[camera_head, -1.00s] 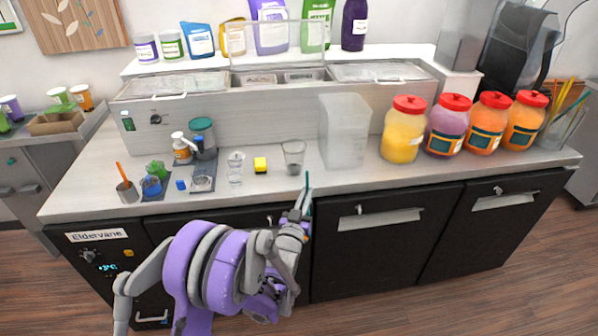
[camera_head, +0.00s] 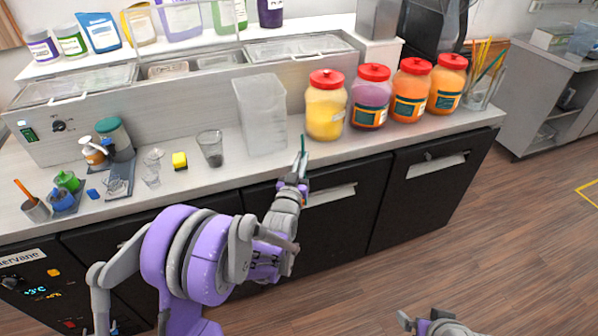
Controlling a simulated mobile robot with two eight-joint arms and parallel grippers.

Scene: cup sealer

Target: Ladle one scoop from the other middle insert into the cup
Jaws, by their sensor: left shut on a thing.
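My left gripper (camera_head: 301,168) is over the counter's front edge, in front of the yellow jar and right of the clear container. It is shut on a thin dark-green stick-like thing (camera_head: 303,146) that points up; whether this is a ladle's handle I cannot tell. A clear grey cup (camera_head: 210,149) stands upright on the counter, left of the gripper and apart from it. The two middle inserts, left (camera_head: 168,70) and right (camera_head: 221,61), lie in the raised rail at the back between closed lids; their contents are unclear. Part of my right arm shows at the bottom edge; its fingers are not clear.
A tall clear container (camera_head: 261,115) stands between cup and jars. Red-lidded jars, including a yellow one (camera_head: 325,112), line the right of the counter (camera_head: 370,146). Pouches stand on the back shelf. Floor at right is clear.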

